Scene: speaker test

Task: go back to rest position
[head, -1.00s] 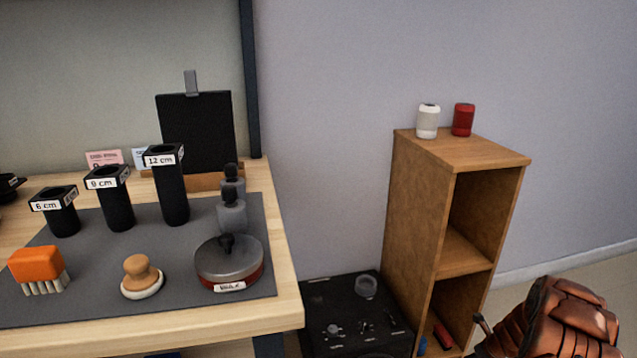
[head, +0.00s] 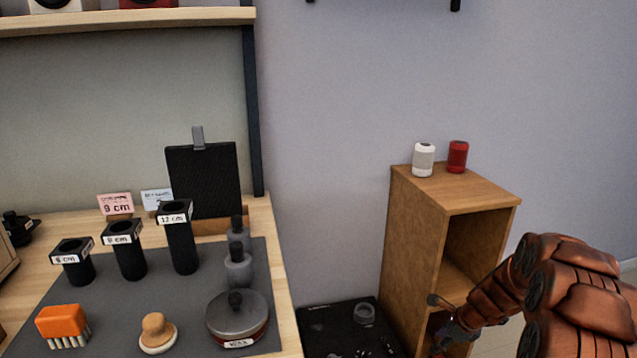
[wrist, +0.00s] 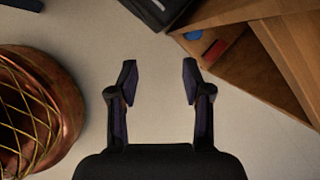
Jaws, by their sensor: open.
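My gripper (wrist: 158,82) is open and empty in the wrist view, its two dark fingers apart above the pale floor. In the head view my copper-coloured arm reaches in from the lower right, in front of the wooden shelf unit's lower part. The gripper's fingertips cannot be made out clearly there. No object is between the fingers.
The wooden shelf unit (head: 412,235) carries a white speaker (head: 423,159) and a red speaker (head: 457,157). At left, a workbench (head: 285,325) holds black tubes, an orange brush (head: 62,325) and a wax tin (head: 240,322). A black case (head: 335,322) stands between them.

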